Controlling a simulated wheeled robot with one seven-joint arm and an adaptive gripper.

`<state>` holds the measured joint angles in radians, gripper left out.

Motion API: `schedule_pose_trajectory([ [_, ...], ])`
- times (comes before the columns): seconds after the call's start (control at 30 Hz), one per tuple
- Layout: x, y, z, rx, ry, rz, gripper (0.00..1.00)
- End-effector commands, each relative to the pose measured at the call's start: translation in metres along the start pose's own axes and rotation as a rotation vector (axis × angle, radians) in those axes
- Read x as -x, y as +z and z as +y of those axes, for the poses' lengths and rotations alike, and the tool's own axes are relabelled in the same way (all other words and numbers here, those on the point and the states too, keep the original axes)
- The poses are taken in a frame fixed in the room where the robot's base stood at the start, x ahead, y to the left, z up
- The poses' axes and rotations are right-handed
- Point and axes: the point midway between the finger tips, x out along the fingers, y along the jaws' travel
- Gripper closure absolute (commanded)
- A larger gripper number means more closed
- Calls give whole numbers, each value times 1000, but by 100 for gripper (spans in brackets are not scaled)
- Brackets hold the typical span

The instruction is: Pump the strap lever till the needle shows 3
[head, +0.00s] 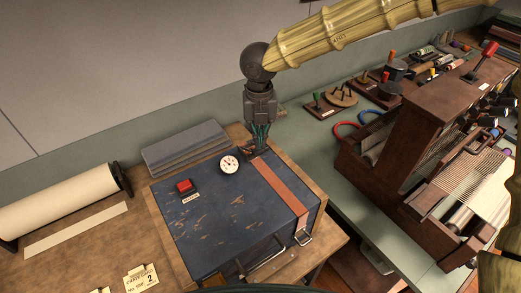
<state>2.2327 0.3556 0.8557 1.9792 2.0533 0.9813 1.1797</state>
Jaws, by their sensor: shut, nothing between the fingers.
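A worn blue crate (215,227) stands on a wooden table. An orange-brown strap (276,190) runs over its right part and down the front edge. A small white round dial (229,164) with a needle sits on the crate's back edge; its reading is too small to tell. A red button (184,186) with a label is left of the dial. My gripper (258,150) points down at the strap's back end, right of the dial, shut and empty. Dark parts at its fingertips may be the strap lever; I cannot tell whether they touch. A metal loop (304,239) hangs at the strap's front end.
A paper roll (60,204) lies at the left. Grey slabs (184,147) lie behind the crate. A card marked 2 (141,279) is at the front left. A wooden loom (425,130) stands on the green counter at the right, with several small tools behind it.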

Motion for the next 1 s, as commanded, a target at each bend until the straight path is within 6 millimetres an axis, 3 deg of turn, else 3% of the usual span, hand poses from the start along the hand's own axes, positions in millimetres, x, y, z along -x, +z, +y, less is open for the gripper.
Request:
schedule_pose_trajectory([
  [1.0, -33, -3, -2, -1, -1, 3, 100],
])
